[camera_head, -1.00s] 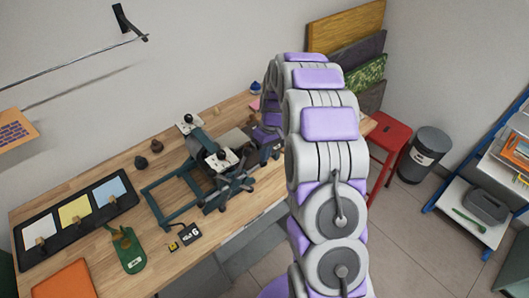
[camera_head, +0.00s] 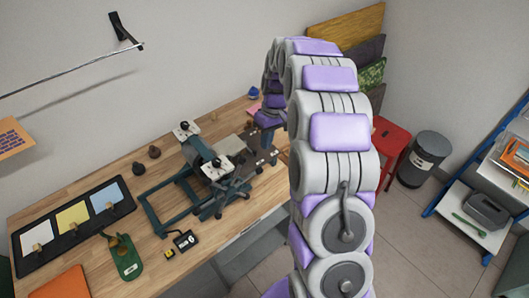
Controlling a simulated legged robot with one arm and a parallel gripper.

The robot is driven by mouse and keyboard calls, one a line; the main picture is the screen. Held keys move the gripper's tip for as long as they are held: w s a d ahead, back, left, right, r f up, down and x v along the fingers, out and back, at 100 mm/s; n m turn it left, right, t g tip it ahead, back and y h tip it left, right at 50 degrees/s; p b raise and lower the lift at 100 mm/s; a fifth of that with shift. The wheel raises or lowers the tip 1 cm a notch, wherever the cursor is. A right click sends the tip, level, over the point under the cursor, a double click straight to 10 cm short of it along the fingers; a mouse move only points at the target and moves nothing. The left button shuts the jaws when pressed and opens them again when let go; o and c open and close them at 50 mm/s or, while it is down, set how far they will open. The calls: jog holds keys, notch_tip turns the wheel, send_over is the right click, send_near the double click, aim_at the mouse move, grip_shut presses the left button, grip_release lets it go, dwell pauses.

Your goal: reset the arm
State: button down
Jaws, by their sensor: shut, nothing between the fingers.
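My arm rises at the right of centre and bends over at the top. Its far end hangs down over the wooden workbench (camera_head: 85,178). My gripper (camera_head: 262,160) is small and dark at that end, just right of the teal press machine (camera_head: 200,155). It is shut with nothing held. Its fingertips are hard to make out against the machine's dark parts, and I cannot tell whether they touch anything.
A black tray with white, yellow and blue cards (camera_head: 73,216) lies at the bench's left. A green paddle (camera_head: 127,258) and a small black counter (camera_head: 186,240) lie in front. A red stool (camera_head: 390,140), a grey bin (camera_head: 424,158) and a blue-framed shelf (camera_head: 470,150) stand right.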

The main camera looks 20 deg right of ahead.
jog(key=s+a+r+b, duration=0.2)
jog(key=s+a+r, duration=0.4)
jog(key=s+r, duration=0.4)
jog(key=s+a+f+m+b, duration=0.1)
jog(key=s+f, duration=0.1)
jog(key=s, duration=0.7)
jog(key=s+a+f+m+h+b, duration=0.1)
jog(key=s+f+b, duration=0.1)
jog(key=s, duration=0.7)
jog(key=s+a+f+m+h+b, duration=0.1)
jog(key=s+a+f+b, duration=0.1)
jog(key=s, duration=0.8)
jog(key=shift+f+m+g, duration=0.3)
jog(key=shift+g, duration=0.1)
jog(key=shift+d, duration=0.15)
jog(key=c, duration=1.8)
grip_release()
